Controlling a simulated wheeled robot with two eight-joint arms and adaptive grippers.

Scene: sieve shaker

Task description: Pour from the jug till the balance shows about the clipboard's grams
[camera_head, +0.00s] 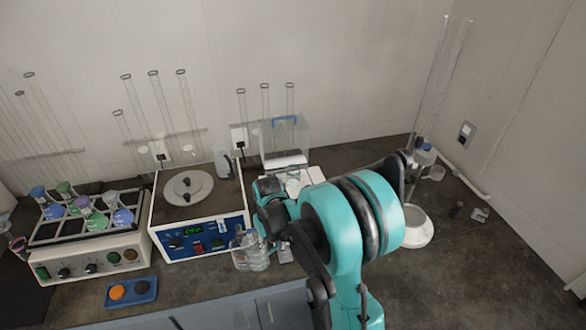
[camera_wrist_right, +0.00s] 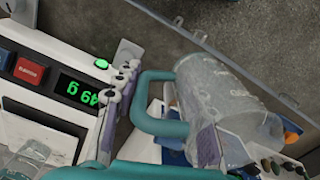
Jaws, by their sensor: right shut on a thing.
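The clear jug (camera_wrist_right: 225,105) with a teal handle lies across the right wrist view, tilted, its rim out over the worktop. My right gripper (camera_wrist_right: 163,115) is shut on its handle. The jug's contents are hard to make out. In the head view the jug (camera_head: 250,252) is in front of the blue panel of the white machine. The balance (camera_wrist_right: 98,78) is at the left of the wrist view; its green display appears upside down and reads about 49 g, possibly partly covered by a finger. A clear vessel (camera_wrist_right: 22,160) is at the lower left. I cannot make out the clipboard. My left gripper is out of view.
The white shaker (camera_head: 200,240) stands left of my right arm. A rack of coloured flasks (camera_head: 85,215) is farther left. A blue tray (camera_head: 131,292) with orange and dark items is in front. A clear box (camera_head: 285,140) stands behind.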

